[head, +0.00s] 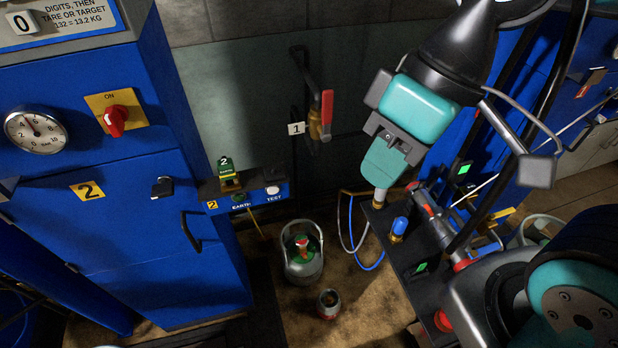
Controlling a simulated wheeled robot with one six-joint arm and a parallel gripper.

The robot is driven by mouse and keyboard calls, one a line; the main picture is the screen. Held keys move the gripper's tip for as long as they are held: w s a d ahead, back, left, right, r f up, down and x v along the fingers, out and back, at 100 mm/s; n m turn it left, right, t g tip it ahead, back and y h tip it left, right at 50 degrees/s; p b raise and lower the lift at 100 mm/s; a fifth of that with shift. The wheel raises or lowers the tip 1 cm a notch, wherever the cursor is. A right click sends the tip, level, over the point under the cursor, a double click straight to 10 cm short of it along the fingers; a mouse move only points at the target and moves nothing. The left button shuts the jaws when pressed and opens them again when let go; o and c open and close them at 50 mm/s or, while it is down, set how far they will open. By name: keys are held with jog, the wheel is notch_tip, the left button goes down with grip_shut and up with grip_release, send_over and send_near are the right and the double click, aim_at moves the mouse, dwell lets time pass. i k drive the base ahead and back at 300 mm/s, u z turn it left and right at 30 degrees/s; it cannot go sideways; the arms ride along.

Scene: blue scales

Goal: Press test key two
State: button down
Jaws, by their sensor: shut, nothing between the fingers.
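Test key two is the pale button (272,190) above the word TEST on a small blue panel (262,199). The panel carries a yellow 2 label at its left end and stands beside the blue cabinet marked 2. A dark green EARTH button (238,198) is to its left. My gripper (379,183) is teal and points downward, to the right of the panel in the picture. It is shut and empty, clearly apart from the key. Its fingertips overlap a brass fitting in the view, and I cannot tell whether they touch it.
A green block marked 2 (226,168) stands on the panel's left end. A red-handled valve (326,112) is on the back wall. A grey gas cylinder (302,257) and a small can (328,304) stand on the floor. Hoses (352,247) loop below my gripper.

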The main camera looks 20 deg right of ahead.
aim_at(272, 191)
jog(key=z, duration=0.1)
jog(key=k, duration=1.65)
jog(key=u, duration=0.7)
jog(key=i, duration=1)
jog(key=z, duration=0.05)
